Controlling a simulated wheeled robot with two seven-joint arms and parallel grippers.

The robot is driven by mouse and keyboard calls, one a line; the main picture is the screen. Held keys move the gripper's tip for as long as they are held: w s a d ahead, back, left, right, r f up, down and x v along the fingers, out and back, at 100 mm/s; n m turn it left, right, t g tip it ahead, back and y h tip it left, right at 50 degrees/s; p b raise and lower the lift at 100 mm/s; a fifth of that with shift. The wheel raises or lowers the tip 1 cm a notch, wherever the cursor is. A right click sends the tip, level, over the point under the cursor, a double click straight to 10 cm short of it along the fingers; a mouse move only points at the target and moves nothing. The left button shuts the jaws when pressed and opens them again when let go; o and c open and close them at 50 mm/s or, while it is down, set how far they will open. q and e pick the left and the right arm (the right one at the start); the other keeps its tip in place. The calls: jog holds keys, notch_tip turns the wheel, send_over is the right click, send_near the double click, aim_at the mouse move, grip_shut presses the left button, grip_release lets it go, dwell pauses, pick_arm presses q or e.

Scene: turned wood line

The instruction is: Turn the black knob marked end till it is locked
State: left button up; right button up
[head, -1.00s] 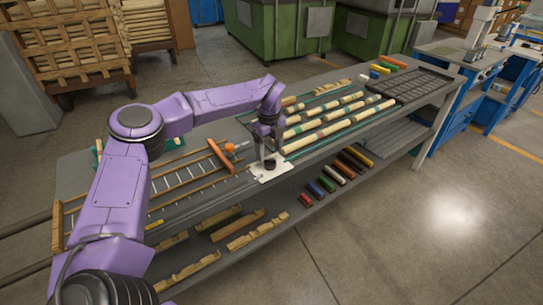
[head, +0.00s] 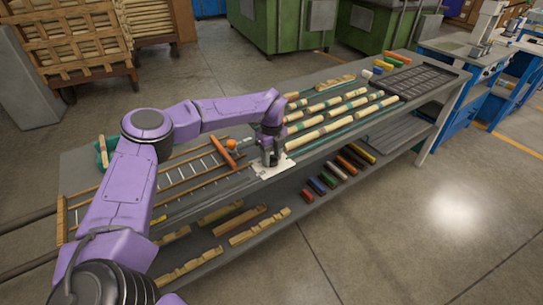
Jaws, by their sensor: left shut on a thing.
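The white plate (head: 284,167) with the black knob lies at the front edge of the long grey bench. My left gripper (head: 271,160) points down over the plate and is shut on the black knob. The fingers hide most of the knob, and I cannot read its marking or tell how far it is turned. My right gripper is not in view.
A wooden frame with an orange end bar (head: 222,153) lies just left of the plate. Turned wooden spindles (head: 340,113) lie in rows behind and to the right. A black tray (head: 415,79) is at the bench's far right. Coloured blocks (head: 330,180) sit on the lower shelf.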

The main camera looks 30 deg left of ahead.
pick_arm(q)
jog(key=shift+m, duration=0.3)
jog(key=m+b, duration=0.1)
jog(key=m, duration=0.6)
jog(key=shift+m+b, duration=0.3)
jog(key=shift+b, duration=0.1)
jog(key=m, duration=0.4)
jog(key=shift+d, duration=0.1)
jog(key=m+p, duration=0.1)
jog(key=m, duration=0.4)
jog(key=shift+w+m, duration=0.1)
jog(key=shift+m, duration=0.3)
jog(key=o, duration=1.1)
jog(key=shift+c, duration=0.2)
jog(key=shift+r, duration=0.1)
